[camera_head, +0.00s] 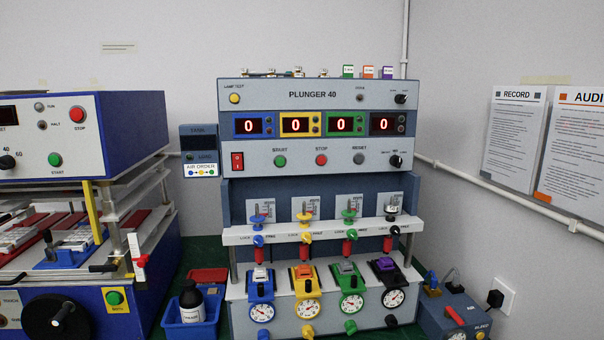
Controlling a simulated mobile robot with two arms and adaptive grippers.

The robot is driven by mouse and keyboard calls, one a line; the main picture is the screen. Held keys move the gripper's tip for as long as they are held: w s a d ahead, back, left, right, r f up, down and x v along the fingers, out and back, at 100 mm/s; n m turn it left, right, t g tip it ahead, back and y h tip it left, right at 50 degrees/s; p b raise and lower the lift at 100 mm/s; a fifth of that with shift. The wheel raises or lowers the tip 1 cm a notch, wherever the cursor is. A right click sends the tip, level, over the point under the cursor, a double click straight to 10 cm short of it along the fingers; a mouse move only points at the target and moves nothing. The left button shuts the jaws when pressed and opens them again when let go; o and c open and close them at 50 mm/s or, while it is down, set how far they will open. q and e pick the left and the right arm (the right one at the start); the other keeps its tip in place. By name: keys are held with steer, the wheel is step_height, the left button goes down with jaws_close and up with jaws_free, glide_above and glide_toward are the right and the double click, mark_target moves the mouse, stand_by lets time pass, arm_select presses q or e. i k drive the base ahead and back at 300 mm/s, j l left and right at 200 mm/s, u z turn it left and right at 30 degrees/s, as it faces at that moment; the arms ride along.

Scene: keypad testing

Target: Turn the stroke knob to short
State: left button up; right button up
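The PLUNGER 40 machine (318,118) stands in the middle. A black knob (396,161) sits at the right end of its lower panel row, beside the RESET button. A second black knob (400,99) sits at the upper right of the panel. Both have small labels that I cannot read clearly, so I cannot tell for certain which is the stroke knob or how either is set. Neither of my grippers is in view.
The panel row has a red switch (237,161), a green START button (280,161) and a red STOP button (321,160). Four-coloured plunger stations fill the front below. A blue machine (60,140) stands left, and a small grey-blue box (455,315) lower right. Space before the panel looks clear.

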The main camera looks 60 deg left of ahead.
mark_target(395, 160)
steer(key=u, duration=1.7)
